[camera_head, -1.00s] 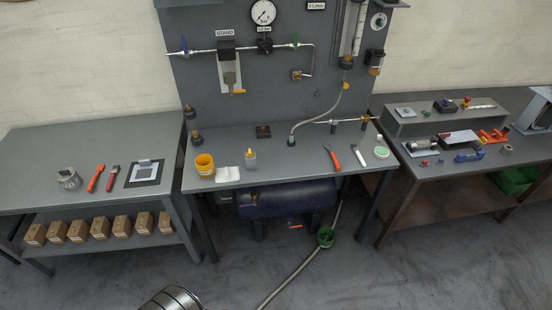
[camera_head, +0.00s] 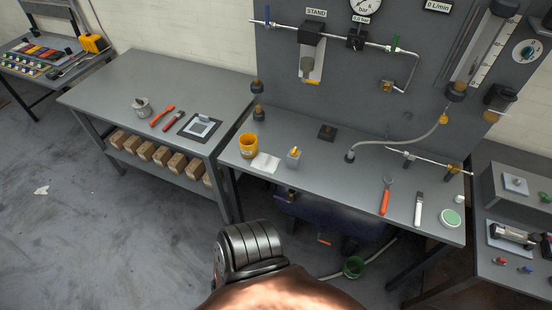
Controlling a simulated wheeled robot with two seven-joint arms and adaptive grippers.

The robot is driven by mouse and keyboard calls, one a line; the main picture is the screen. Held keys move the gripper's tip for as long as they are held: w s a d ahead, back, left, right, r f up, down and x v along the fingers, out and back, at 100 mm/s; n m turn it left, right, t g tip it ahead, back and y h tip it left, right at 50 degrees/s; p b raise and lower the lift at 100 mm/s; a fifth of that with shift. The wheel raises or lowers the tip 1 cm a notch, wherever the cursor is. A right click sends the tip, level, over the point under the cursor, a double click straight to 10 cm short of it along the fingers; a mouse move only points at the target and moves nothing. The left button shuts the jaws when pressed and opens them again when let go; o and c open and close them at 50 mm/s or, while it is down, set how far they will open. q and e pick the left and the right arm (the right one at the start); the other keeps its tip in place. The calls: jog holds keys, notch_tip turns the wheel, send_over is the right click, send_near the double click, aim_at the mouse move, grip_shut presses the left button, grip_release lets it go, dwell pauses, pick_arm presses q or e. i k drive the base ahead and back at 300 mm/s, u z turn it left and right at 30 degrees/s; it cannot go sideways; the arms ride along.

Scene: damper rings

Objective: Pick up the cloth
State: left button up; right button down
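A flat white cloth (camera_head: 265,162) lies on the front left part of the test-stand bench (camera_head: 330,185), just right of a yellow pot (camera_head: 248,146) and left of a small grey container with a yellow top (camera_head: 293,157). A small white scrap (camera_head: 41,190) lies on the floor at the far left; I cannot tell whether it is cloth or paper. Neither of my grippers is in view. Only a dark ringed and copper-coloured part of my own arm shows at the bottom middle, below the bench's front edge.
Left of the stand is a grey bench (camera_head: 170,85) with red-handled tools and a framed plate, boxes on its lower shelf. An orange-handled tool (camera_head: 385,196), a white-handled brush (camera_head: 419,207) and a green-lidded tin (camera_head: 449,217) lie right. A green bucket (camera_head: 353,266) stands on the floor.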

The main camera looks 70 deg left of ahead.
aim_at(267, 163)
jog(key=u, duration=0.4)
jog(key=i, duration=0.75)
jog(key=u, duration=1.35)
jog(key=i, duration=0.65)
jog(key=u, duration=0.65)
